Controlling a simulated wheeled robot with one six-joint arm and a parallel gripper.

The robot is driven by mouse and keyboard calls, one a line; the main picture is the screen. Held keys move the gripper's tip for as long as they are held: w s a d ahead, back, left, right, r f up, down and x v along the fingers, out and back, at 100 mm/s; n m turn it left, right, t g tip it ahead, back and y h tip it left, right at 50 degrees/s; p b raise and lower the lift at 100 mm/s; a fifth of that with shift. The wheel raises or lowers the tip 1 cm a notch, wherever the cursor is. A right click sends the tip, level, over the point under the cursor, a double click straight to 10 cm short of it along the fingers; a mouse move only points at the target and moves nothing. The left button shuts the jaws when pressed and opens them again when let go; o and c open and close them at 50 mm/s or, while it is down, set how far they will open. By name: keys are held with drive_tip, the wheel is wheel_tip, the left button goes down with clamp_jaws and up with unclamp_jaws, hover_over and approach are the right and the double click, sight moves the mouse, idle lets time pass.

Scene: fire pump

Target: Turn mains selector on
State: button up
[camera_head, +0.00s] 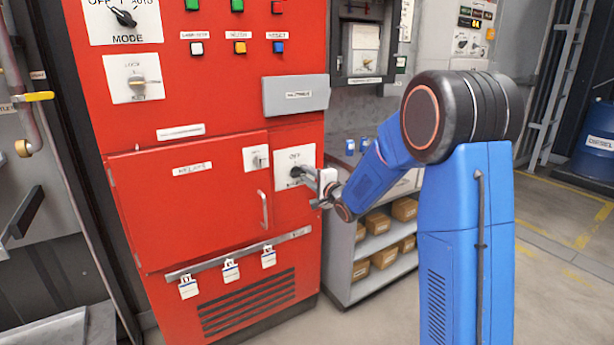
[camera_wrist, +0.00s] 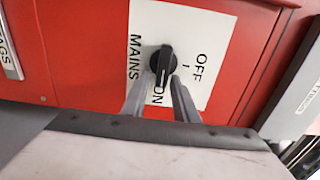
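The mains selector is a black knob (camera_wrist: 163,60) on a white plate marked OFF, ON and MAINS (camera_wrist: 215,50), set in the red panel. In the wrist view the knob's long axis runs up and down, and its lower end with a thin pale line faces the ON word. My gripper (camera_wrist: 160,80) has its two grey fingers apart, one on each side of the knob's lower end. I cannot tell if they touch it. In the head view my gripper (camera_head: 306,172) is at the plate (camera_head: 287,160) and hides most of the knob.
A grey box (camera_head: 296,95) sticks out from the panel above the selector. A smaller switch (camera_head: 256,158) and a door handle (camera_head: 263,208) are left of it. Tags (camera_head: 230,270) hang from a rail below. A shelf unit with cartons (camera_head: 384,257) stands right of the panel.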

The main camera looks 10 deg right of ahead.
idle(0.3)
drive_tip(key=v, duration=1.7)
drive_tip(key=shift+s, duration=0.15)
drive_tip(key=shift+r, duration=0.1)
drive_tip(key=s+d+n+g+h, duration=0.2)
drive_tip(key=s+n+g+h, duration=0.15)
drive_tip(key=s, duration=0.45)
drive_tip(key=s+d+n+g+h, duration=0.2)
drive_tip(key=s+n+g+h, duration=0.15)
drive_tip(key=s, duration=0.55)
drive_tip(key=s+a+f+n+g, duration=0.1)
drive_tip(key=s+n, duration=0.1)
drive_tip(key=s, duration=0.6)
drive_tip(key=s+a+f+n+g+y, duration=0.1)
drive_tip(key=s+a+n+g, duration=0.1)
drive_tip(key=s, duration=0.6)
drive_tip(key=s+a+f+n+g, duration=0.1)
drive_tip(key=s+n+g, duration=0.1)
drive_tip(key=s, duration=0.6)
drive_tip(key=shift+a+f+n, duration=0.35)
drive_tip(key=shift+a+n, duration=0.05)
drive_tip(key=shift+n, duration=0.3)
drive_tip(key=shift+w+r, duration=0.1)
drive_tip(key=shift+c, duration=0.4)
